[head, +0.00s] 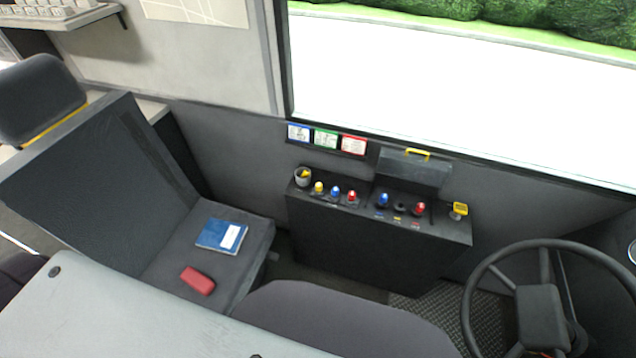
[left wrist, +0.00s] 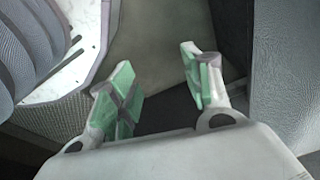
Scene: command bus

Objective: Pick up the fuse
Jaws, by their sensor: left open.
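On the dark console (head: 340,236) in the head view stand several small coloured capped pieces that look like fuses or indicator lamps. A yellow one (head: 318,187), a blue one (head: 336,190) and a red one (head: 351,195) are on the left. Another blue one (head: 382,199) and a red one (head: 419,208) are on the right. A grey cup (head: 302,177) holds something yellow. I cannot tell which piece is the fuse. My left gripper (left wrist: 157,66) is open and empty, with green finger pads, above the floor in the left wrist view. Neither gripper shows in the head view.
A blue book (head: 221,234) and a red case (head: 197,281) lie on the grey seat. A raised black lid with a yellow handle (head: 414,171) is at the console's back. A steering wheel (head: 541,245) is at the right. Seats and a pale table (head: 120,320) fill the foreground.

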